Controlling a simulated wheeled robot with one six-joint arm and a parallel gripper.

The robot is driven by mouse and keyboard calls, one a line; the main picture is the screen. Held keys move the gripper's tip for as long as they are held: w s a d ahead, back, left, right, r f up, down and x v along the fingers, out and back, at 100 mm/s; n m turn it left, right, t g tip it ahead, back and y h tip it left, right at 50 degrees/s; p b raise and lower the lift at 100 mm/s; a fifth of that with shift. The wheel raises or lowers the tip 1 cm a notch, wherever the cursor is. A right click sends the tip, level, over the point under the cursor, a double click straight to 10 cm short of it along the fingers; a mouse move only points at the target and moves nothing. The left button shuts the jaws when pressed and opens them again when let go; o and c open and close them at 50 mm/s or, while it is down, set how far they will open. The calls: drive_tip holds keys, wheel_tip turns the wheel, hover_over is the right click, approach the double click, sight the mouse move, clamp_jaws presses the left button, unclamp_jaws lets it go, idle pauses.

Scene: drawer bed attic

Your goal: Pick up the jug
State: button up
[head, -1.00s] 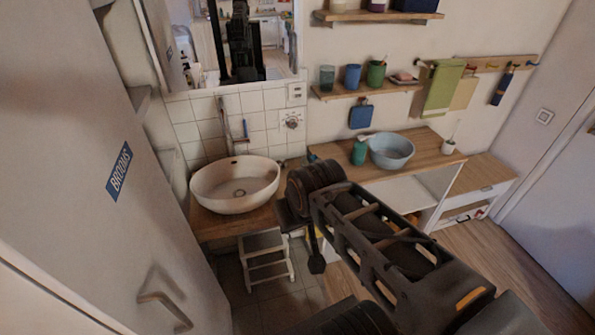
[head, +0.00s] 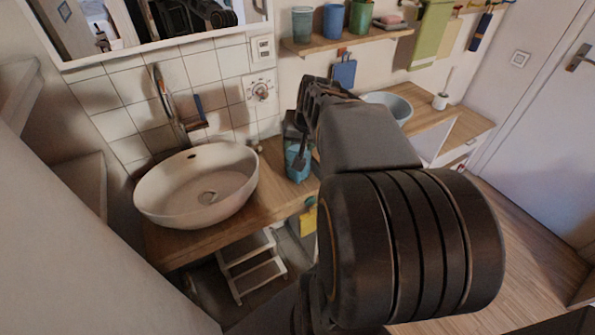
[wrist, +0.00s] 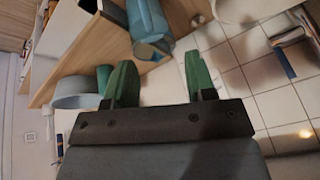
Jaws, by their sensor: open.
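The jug (head: 297,162) is translucent blue-teal. In the head view it stands on the wooden counter right of the washbasin, partly hidden by my gripper (head: 300,140). The jug lies beyond the fingertips, roughly in line with the gap. I cannot tell the exact distance.
The white washbasin (head: 196,188) stands left of the jug. A blue-grey bowl (head: 388,106) and a green cup (wrist: 104,76) are on the other side. A shelf (head: 345,42) with cups hangs above, on the wall. A white step stool (head: 250,268) stands below the counter.

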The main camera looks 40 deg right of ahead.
drive_tip(key=shift+m, duration=0.4)
drive_tip(key=shift+s+d+b+x, duration=0.2)
drive_tip(key=shift+d+x, duration=0.3)
drive_tip(key=shift+x, duration=2.15)
drive_tip(key=shift+s+d+b+x, duration=0.1)
drive_tip(key=shift+d+b+x, duration=0.3)
drive_tip(key=shift+x, duration=2.2)
drive_tip(key=shift+s+d+b+x, duration=0.1)
drive_tip(key=shift+d+x, duration=0.45)
drive_tip(key=shift+x, duration=2.1)
clamp_jaws()
